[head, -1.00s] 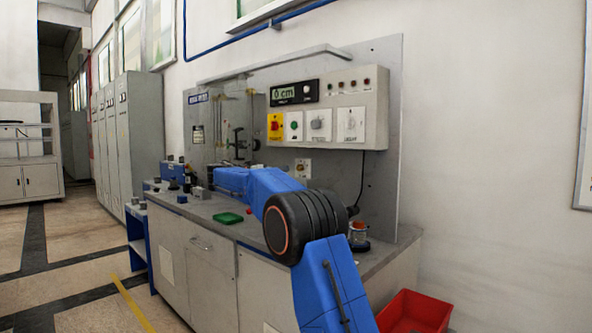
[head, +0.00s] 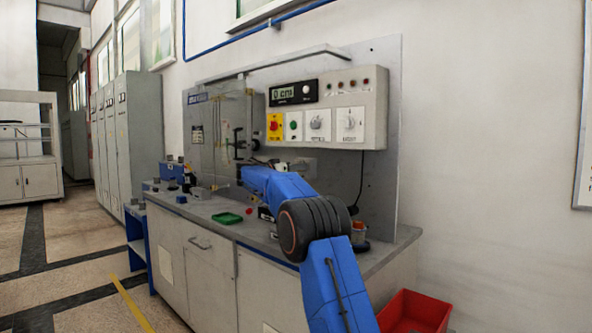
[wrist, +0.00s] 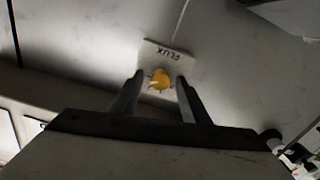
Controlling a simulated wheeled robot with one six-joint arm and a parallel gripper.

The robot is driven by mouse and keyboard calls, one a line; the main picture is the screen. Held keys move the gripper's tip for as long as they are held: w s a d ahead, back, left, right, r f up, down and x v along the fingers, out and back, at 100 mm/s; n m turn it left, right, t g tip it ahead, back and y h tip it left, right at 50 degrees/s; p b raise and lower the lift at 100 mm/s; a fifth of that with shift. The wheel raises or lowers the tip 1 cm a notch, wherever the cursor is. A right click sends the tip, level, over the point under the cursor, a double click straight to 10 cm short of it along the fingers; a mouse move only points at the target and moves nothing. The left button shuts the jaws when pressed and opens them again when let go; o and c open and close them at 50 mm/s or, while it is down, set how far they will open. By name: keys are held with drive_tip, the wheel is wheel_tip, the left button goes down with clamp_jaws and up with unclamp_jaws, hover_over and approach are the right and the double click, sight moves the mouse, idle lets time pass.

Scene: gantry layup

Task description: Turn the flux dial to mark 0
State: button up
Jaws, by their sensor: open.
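The flux dial (wrist: 160,80) is a small orange-yellow knob on a pale plate marked FLUX (wrist: 166,56), upside down in the wrist view. A small pale pointer shows on the knob; I cannot read which mark it is at. My gripper (wrist: 159,76) is open, with one dark finger to each side of the knob in this view and gaps between. I cannot tell how far the tips are from the plate. In the head view the dial's plate (head: 306,163) is partly hidden by my arm, and the knob cannot be made out.
A control box (head: 372,110) with a display, switches and dials juts from the backboard above. The bench top (head: 205,208) holds a green tray (head: 227,218) and small parts. A red bin (head: 415,312) stands on the floor at the right.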

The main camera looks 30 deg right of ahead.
clamp_jaws()
drive_tip(key=c, duration=1.1)
unclamp_jaws()
drive_tip(key=shift+o, duration=0.2)
drive_tip(key=shift+n, duration=0.3)
drive_tip(key=shift+w+f+n, duration=0.1)
drive_tip(key=shift+f+n, duration=0.05)
drive_tip(key=shift+n, duration=6.45)
drive_tip(key=shift+f+n, duration=0.15)
drive_tip(key=shift+n, duration=6.45)
